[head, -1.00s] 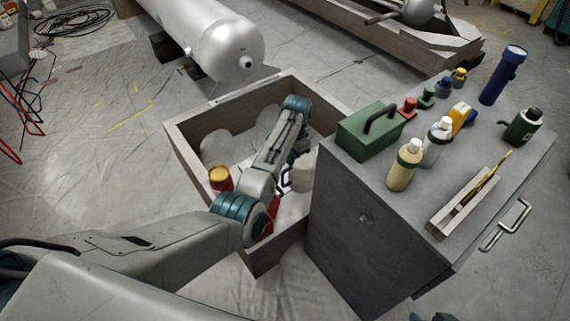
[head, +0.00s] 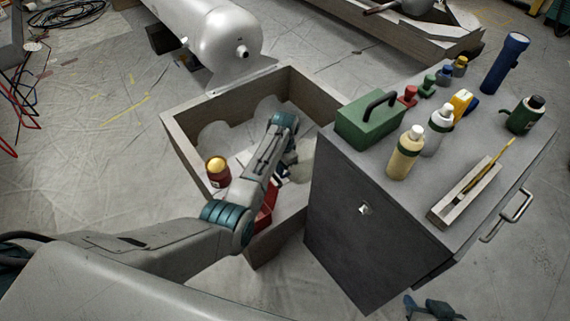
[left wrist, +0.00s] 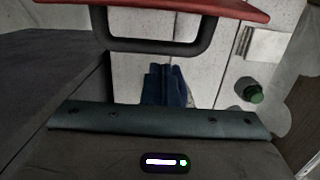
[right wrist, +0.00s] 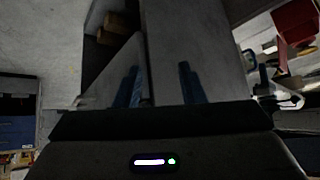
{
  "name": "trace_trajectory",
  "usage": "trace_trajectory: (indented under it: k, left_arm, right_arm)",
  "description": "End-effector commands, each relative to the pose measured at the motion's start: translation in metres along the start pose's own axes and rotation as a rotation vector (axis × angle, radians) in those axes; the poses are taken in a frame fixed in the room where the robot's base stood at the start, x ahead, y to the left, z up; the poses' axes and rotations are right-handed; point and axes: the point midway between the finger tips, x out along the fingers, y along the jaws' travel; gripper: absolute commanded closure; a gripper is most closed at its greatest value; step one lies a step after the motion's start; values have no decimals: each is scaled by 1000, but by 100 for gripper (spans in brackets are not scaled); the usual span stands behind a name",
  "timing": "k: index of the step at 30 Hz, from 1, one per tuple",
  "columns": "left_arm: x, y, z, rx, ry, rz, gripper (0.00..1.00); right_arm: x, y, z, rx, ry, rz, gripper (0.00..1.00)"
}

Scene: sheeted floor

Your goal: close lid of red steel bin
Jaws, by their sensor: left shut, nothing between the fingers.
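The red steel bin (head: 265,212) is mostly hidden behind my left arm, in the near part of a wooden crate (head: 185,142). In the left wrist view a red panel with a dark handle loop (left wrist: 150,9) crosses the top; it looks like part of the bin, but I cannot tell how far its lid stands open. My left gripper (left wrist: 165,70) has its blue fingers together and empty, below the handle loop in that view. In the head view my left arm reaches down into the crate. My right gripper (right wrist: 160,75) is open and empty, low beside the cabinet.
A grey cabinet (head: 350,240) stands right of the crate, with a green toolbox (head: 372,122), bottles and a blue flashlight (head: 505,62) on top. A dark red can with a yellow top (head: 217,172) is in the crate. A white tank (head: 215,35) lies behind. Floor at left is mostly clear.

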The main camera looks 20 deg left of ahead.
Motion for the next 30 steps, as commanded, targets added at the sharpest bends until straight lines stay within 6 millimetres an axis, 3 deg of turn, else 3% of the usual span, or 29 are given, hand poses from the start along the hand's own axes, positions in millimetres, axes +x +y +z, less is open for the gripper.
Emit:
trace_trajectory:
  k: [6,19,30]
  left_arm:
    - [-3,0,9,0,-1,0,100]
    - [-4,0,10,0,2,0,100]
    - [-8,0,14,0,43,0,100]
  right_arm:
    - [-3,2,0,-7,-24,7,64]
    - [-4,2,0,-8,-30,9,64]
    - [-16,10,0,-37,-130,46,64]
